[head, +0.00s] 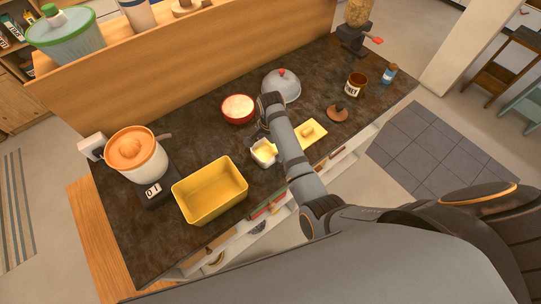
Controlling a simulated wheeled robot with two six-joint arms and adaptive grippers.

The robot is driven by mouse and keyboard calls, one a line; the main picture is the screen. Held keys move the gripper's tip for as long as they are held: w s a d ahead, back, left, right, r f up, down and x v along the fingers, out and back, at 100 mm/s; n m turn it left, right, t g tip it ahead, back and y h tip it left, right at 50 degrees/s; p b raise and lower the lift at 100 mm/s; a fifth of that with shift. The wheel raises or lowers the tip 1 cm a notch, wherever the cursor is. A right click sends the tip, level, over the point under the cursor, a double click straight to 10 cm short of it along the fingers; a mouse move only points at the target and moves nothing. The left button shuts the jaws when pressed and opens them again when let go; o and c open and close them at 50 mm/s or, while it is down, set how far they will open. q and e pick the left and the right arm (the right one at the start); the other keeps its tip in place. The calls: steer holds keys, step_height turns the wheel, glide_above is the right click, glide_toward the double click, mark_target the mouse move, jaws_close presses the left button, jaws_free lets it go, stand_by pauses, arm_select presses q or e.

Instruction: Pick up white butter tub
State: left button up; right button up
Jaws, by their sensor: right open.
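The white butter tub (257,159) stands on the dark counter, left of my right forearm, with pale yellow butter showing inside. My right gripper (263,134) points down from the wrist, just behind the tub. It is small and partly hidden by my arm; it is open, and I cannot tell whether it touches the tub. My left gripper is out of view.
A yellow bin (210,207) and a scale with an orange-topped pot (136,153) stand left. A red bowl (238,109) and a domed cover (286,88) are behind. A yellow board (316,137), wooden knobbed piece (338,113) and jar (355,86) are right.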

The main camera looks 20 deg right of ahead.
steer(key=shift+w, duration=0.1)
steer(key=c, duration=1.4)
steer(key=shift+o, duration=0.2)
